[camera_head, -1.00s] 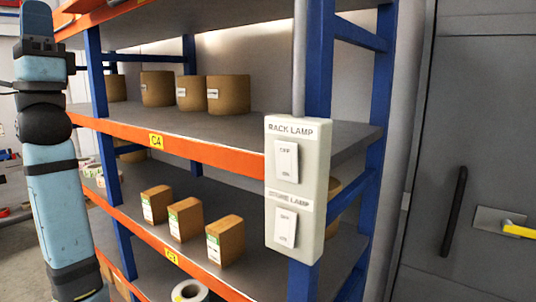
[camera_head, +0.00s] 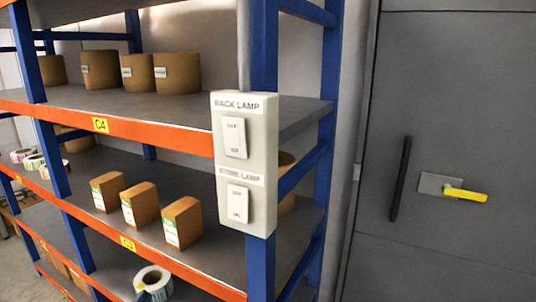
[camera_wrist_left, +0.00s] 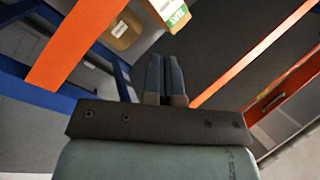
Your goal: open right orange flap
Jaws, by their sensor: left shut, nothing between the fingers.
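I see no orange flap that I can make out for certain; the orange parts in the head view are shelf beams (camera_head: 110,126). In the left wrist view, an orange-red edge with a dark slot or handle (camera_wrist_left: 272,100) shows at the right, and I cannot tell what it belongs to. My left gripper (camera_wrist_left: 166,62) shows in the left wrist view with its fingers together and nothing between them, apart from the boxes beyond. Neither gripper shows in the head view.
A blue-and-orange rack holds cardboard boxes (camera_head: 182,222) and label rolls (camera_head: 153,282). A switch box (camera_head: 246,164) sits on its post. A grey door (camera_head: 455,100) with a yellow lever (camera_head: 465,194) stands at the right.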

